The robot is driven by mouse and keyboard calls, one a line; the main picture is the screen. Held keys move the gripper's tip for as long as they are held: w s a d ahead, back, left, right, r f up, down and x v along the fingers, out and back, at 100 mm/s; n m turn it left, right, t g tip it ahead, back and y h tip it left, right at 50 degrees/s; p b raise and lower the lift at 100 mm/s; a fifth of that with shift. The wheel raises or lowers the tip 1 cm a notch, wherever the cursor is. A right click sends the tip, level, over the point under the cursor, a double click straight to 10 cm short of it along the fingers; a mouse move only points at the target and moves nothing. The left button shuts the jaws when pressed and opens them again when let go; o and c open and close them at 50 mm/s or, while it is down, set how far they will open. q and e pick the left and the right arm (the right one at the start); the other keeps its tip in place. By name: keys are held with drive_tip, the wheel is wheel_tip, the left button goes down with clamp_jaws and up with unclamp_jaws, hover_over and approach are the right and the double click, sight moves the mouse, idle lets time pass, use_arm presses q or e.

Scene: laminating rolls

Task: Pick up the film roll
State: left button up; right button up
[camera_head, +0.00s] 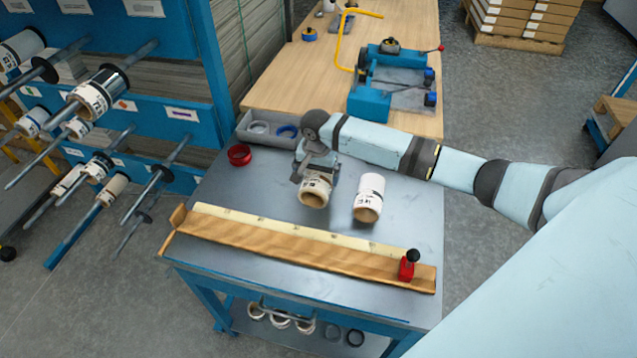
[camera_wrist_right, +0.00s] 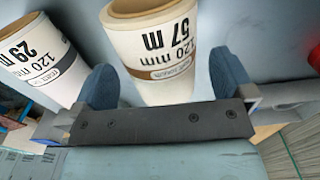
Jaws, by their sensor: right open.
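In the right wrist view the roll marked "120 mm 57 m" (camera_wrist_right: 160,55) sits between the two blue fingers of my open right gripper (camera_wrist_right: 162,82), with a gap showing on each side. The roll marked "120 mm 29 m" (camera_wrist_right: 38,55) is outside the left finger. The gripper partly hides the near roll in the head view. My left gripper is not in view.
A wooden cutting bar (camera_head: 300,248) with a red slider (camera_head: 407,267) runs along the table's front. A red tape ring (camera_head: 239,155) and a grey tray (camera_head: 250,138) lie at the left. A blue rack (camera_head: 175,55) holds more rolls. A blue machine (camera_head: 372,100) stands behind.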

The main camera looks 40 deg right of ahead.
wheel_tip(320, 180, down, 4)
drive_tip(key=shift+d+r, duration=0.1)
drive_tip(key=shift+s, duration=0.1)
drive_tip(key=c, duration=1)
wheel_tip(320, 180, up, 20)
